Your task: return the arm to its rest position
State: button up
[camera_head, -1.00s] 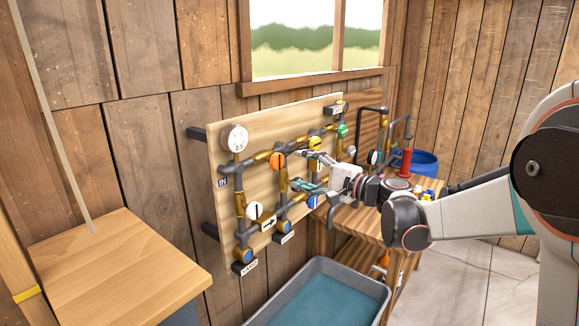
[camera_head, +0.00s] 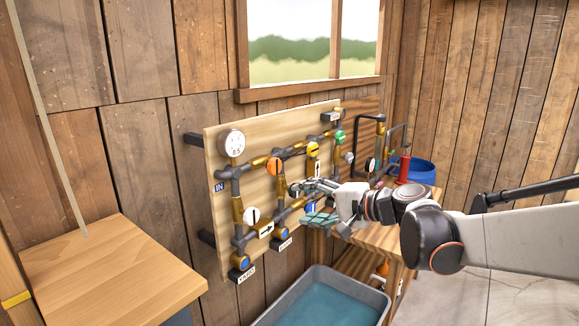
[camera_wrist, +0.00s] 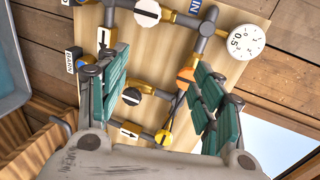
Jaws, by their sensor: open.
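My gripper (camera_head: 311,203) is open and empty, with its teal-padded fingers spread in front of the wooden valve board. In the wrist view my gripper (camera_wrist: 160,108) faces the board, and bare board and pipework show between its fingers. My arm reaches in from the right side of the head view. The valve board (camera_head: 222,148) carries brass and grey pipes, a round white gauge (camera_head: 231,143), an orange knob (camera_head: 274,166), a yellow knob (camera_head: 313,149), a green knob (camera_head: 340,137) and a white knob (camera_head: 252,215). A blue knob (camera_head: 311,208) is partly hidden by my gripper.
A grey tub of water (camera_head: 262,318) stands on the floor below the board. A wooden bench (camera_head: 385,238) with a red item (camera_head: 404,168) stands behind my arm. A wooden tabletop (camera_head: 110,270) is at the left.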

jog(key=s+d+f+n+h+b, duration=0.2)
jog(key=s+d+f+h, duration=0.2)
jog(key=s, duration=0.5)
jog(key=s+d+f+n+g+h+b, duration=0.1)
jog(key=s+d+f+n+h+b, duration=0.1)
jog(key=s+d+f, duration=0.3)
jog(key=s+d+f+n+g+h+b, duration=0.1)
jog(key=s+d+f+n+h+b, duration=0.2)
jog(key=s+f, duration=0.7)
jog(key=s+d+h, duration=0.2)
jog(key=s, duration=0.2)
jog(key=shift+s+d+n+h, duration=0.25)
jog(key=shift+s+n+h, duration=0.05)
jog(key=shift+s, duration=0.05)
